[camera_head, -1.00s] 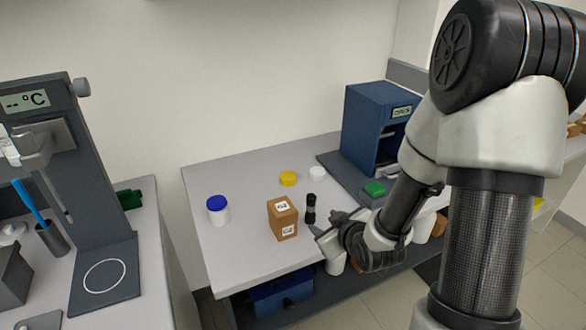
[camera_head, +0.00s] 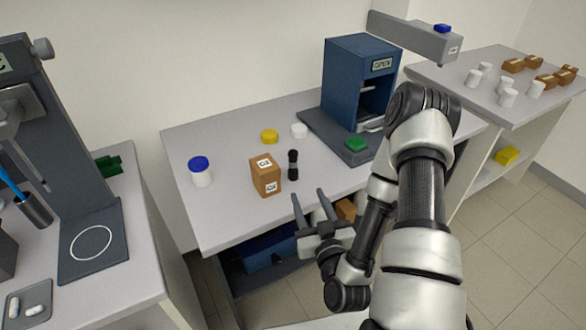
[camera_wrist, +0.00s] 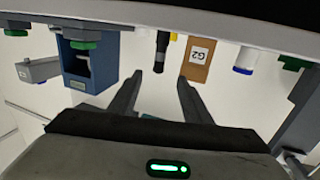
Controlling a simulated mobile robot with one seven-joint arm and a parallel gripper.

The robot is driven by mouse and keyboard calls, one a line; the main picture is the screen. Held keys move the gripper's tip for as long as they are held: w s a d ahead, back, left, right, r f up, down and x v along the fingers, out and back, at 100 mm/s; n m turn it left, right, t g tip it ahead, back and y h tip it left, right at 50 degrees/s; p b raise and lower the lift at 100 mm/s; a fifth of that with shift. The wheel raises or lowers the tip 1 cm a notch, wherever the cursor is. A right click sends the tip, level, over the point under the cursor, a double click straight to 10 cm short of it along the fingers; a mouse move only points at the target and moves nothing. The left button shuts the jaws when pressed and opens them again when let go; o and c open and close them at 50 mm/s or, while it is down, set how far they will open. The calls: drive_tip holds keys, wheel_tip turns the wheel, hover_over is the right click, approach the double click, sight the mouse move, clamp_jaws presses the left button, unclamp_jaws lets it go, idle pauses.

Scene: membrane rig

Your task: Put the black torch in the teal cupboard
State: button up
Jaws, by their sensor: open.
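The black torch (camera_head: 293,165) stands upright on the light grey table, just right of a brown box. In the wrist view, which shows the scene upside down, the torch (camera_wrist: 161,52) appears ahead, between the line of my two fingers. My gripper (camera_head: 309,196) is open and empty at the table's front edge, short of the torch and not touching it. Its spread fingers also show in the wrist view (camera_wrist: 160,82). I cannot make out a teal cupboard for certain in either view.
The brown box (camera_head: 265,176) stands close beside the torch. A blue-lidded white jar (camera_head: 201,172), a yellow lid (camera_head: 269,136) and a white lid (camera_head: 299,130) are nearby. A dark blue machine (camera_head: 352,75) marked OPEN stands behind right. Table space in front of the torch is clear.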

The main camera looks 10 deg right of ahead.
drive_tip(key=w, duration=0.1)
drive_tip(key=b, duration=0.6)
approach(294, 158)
drive_tip(key=shift+w+d+f, duration=0.1)
drive_tip(key=shift+w+f, duration=0.6)
drive_tip(key=shift+w, duration=0.1)
drive_tip(key=w+b, duration=0.1)
drive_tip(key=b, duration=0.2)
drive_tip(key=shift+f, duration=0.2)
drive_tip(key=w+b, duration=0.1)
drive_tip(key=b, duration=0.4)
drive_tip(key=shift+r+b, duration=0.1)
drive_tip(key=shift+b, duration=0.25)
drive_tip(key=w, duration=0.1)
drive_tip(key=w+p, duration=0.1)
drive_tip(key=w, duration=0.1)
drive_tip(key=shift+w+r, duration=0.15)
drive_tip(key=shift+r, duration=0.25)
drive_tip(key=w, duration=0.4)
drive_tip(key=shift+w+a+r, duration=0.1)
drive_tip(key=shift+w+a, duration=0.1)
drive_tip(key=shift+a, duration=0.2)
clamp_jaws()
